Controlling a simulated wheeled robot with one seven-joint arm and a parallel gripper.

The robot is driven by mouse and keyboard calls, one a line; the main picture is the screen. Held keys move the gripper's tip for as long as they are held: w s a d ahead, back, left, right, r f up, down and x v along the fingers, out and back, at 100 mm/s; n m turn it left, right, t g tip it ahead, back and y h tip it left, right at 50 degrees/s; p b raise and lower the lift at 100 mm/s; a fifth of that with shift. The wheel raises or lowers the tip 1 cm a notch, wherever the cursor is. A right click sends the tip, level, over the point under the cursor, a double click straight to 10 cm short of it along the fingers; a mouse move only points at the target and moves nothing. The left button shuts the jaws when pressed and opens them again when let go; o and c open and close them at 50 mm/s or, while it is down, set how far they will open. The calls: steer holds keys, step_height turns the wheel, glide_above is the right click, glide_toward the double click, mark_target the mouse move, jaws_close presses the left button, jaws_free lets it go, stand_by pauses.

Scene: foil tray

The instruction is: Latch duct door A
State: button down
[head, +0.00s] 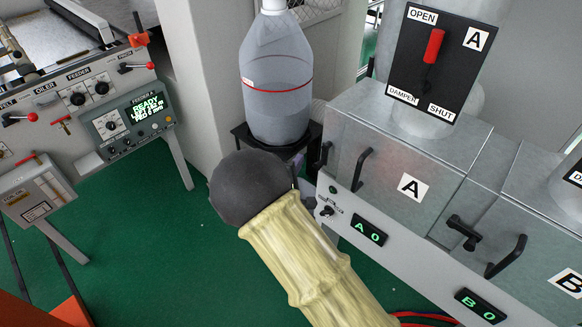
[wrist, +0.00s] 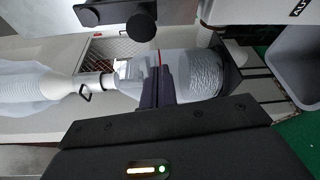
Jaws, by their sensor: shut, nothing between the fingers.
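Duct door A (head: 390,172) is the grey metal panel with a white A label on the duct at right in the head view. It looks flush with the duct front. Its black handle (head: 362,169) is near its left side, and a black latch piece (head: 324,157) is at the left end. Whether the latch is engaged I cannot tell. In the head view my arm, in a pale yellow sleeve, ends in a dark rounded part left of the door; the fingers are hidden. In the wrist view my gripper (wrist: 158,85) is shut and empty, in front of the bottle.
A clear bottle (head: 275,85) with a red line stands on a black stand (head: 302,138) left of the duct. The damper A panel (head: 434,60) has a red lever by OPEN. Door B's handle (head: 505,257) and latch (head: 463,231) are at right. A feeder machine (head: 85,100) stands left; green floor lies between.

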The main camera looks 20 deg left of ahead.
mark_target(323, 156)
steer(key=d, duration=0.1)
steer(key=s+d, duration=0.1)
steer(key=d+p, duration=0.1)
steer(key=shift+s+d+r, duration=0.25)
steer(key=shift+r, duration=0.15)
